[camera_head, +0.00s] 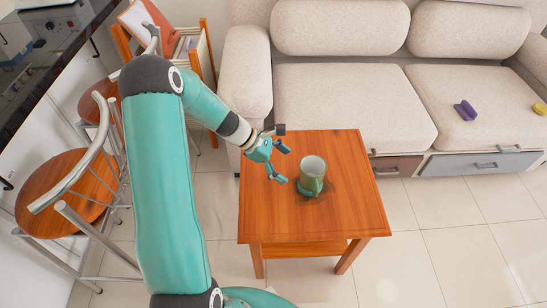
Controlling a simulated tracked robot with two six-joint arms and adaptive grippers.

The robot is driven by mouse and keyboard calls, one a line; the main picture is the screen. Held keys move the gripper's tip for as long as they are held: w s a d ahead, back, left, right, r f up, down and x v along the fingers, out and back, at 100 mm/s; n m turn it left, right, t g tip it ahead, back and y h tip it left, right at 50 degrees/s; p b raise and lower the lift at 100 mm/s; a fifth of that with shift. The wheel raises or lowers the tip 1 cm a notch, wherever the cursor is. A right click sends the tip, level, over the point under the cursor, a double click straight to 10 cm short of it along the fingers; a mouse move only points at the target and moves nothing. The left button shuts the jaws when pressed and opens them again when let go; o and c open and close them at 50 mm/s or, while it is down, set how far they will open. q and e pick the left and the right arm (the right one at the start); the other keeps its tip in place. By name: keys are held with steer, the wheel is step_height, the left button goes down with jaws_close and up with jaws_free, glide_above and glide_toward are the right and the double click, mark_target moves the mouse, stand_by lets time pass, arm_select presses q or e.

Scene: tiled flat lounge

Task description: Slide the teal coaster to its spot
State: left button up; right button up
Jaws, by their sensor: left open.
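A green mug (312,174) stands upright on the small wooden table (270,222), its handle towards the front. A sliver of the teal coaster (302,190) shows at the mug's lower left; the mug hides most of it. A darker brown round patch (327,196) shows on the tabletop around and to the right of the mug's base. My left gripper (284,164) is open over the table, just left of the mug, with its fingers pointing towards it. I cannot tell whether a finger touches the coaster. My right gripper is out of view.
A beige sofa (340,100) stands behind the table, with a purple object (465,110) and a yellow object (539,109) on its seat. Wooden-seated stools (62,190) and a book rack (196,50) are at left. The tabletop's front is clear.

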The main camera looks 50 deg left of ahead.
arm_select(q)
steer(key=b+x, duration=0.1)
steer(key=x, duration=0.9)
steer(key=shift+d+f+b, duration=0.15)
steer(key=shift+f+b, duration=0.1)
steer(key=shift+b, duration=0.1)
steer(key=shift+w, duration=0.1)
steer(key=c, duration=1.1)
